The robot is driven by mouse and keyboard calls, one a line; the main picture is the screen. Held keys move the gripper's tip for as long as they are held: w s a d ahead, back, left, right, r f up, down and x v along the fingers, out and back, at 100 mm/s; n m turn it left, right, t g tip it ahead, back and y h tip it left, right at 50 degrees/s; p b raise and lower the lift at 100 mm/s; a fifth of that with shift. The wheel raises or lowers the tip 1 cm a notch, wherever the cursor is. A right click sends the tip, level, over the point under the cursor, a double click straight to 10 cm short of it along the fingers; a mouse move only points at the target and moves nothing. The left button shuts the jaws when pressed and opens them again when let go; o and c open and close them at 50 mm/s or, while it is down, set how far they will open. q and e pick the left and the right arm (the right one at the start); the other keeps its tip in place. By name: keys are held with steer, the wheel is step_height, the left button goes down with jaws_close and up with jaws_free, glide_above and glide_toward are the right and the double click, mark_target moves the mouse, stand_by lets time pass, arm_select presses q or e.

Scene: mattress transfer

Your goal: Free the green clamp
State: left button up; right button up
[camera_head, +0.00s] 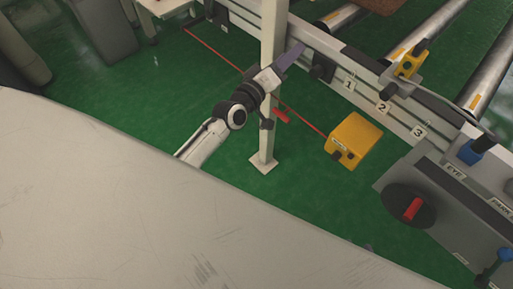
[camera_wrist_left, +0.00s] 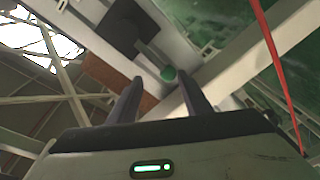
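No green shows on that block from the head. My left fingers (camera_wrist_left: 160,92) stand apart with nothing between their inner faces. My right gripper is not in view.
A pale upright post (camera_head: 272,100) stands beside my left arm. The rail carries a yellow clamp (camera_head: 408,65) near label 2 and a blue-handled part (camera_head: 470,153) near label 3. A yellow box (camera_head: 353,138) is below the rail. A large pale surface (camera_head: 150,215) fills the lower left.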

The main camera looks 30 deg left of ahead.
arm_select(q)
steer(key=s+d+f+m+g+p, duration=0.1)
steer(key=s+f+m+g+p, duration=0.2)
steer(key=s, duration=0.8)
steer(key=s+d+f+m+g+p, duration=0.2)
steer(key=s+f+m+g+p, duration=0.1)
steer(key=s, duration=0.8)
steer(key=s+d+f+m+g+p, duration=0.1)
steer(key=s+f+m+g+p, duration=0.1)
steer(key=s, duration=0.9)
steer(key=shift+d+f+m+g+p, duration=0.2)
steer(key=shift+f+m+g+p, duration=0.3)
steer(key=shift+f+m, duration=1)
steer(key=shift+f, duration=0.2)
